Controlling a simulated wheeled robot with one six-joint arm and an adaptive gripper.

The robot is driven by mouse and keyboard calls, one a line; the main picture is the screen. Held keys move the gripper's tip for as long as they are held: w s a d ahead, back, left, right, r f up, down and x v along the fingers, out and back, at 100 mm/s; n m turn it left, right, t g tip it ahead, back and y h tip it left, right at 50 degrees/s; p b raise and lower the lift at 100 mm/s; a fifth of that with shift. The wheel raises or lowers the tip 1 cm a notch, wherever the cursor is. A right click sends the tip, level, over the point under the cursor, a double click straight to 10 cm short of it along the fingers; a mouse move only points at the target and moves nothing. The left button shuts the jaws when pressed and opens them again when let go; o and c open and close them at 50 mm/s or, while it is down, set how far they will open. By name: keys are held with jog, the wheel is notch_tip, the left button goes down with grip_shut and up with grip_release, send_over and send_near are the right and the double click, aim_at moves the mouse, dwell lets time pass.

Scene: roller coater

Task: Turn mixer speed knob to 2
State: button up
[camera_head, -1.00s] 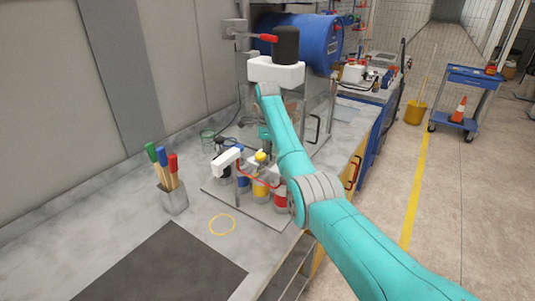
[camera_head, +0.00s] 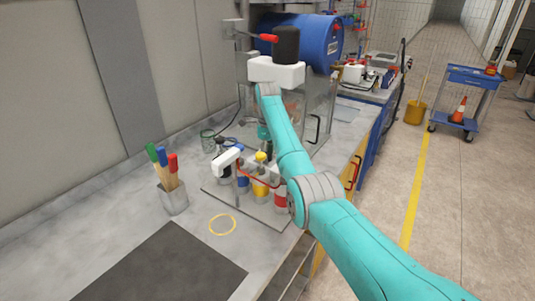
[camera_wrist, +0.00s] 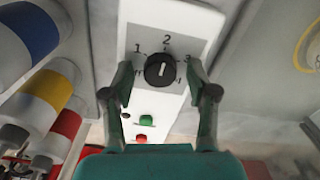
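The mixer speed knob (camera_wrist: 159,69) is a round black dial on a white panel (camera_wrist: 185,22) in the wrist view. Marks 1, 2 and 3 stand around its upper side, with 2 at the top. Its pointer seems to face up near 2, but is too small to read surely. My gripper (camera_wrist: 160,78) is open, with one finger on each side of the knob and visible gaps to it. The mixer (camera_head: 276,70), a white housing with a black motor, shows in the head view. My arm hides the knob there.
Green and red buttons (camera_wrist: 146,129) sit below the knob. Bottles with blue, yellow and red bands (camera_head: 260,189) stand on the bench by my arm. A cup of coloured-handled tools (camera_head: 174,199) and a dark mat (camera_head: 165,268) lie nearer.

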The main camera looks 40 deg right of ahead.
jog(key=shift+r, duration=0.15)
jog(key=shift+r, duration=3.6)
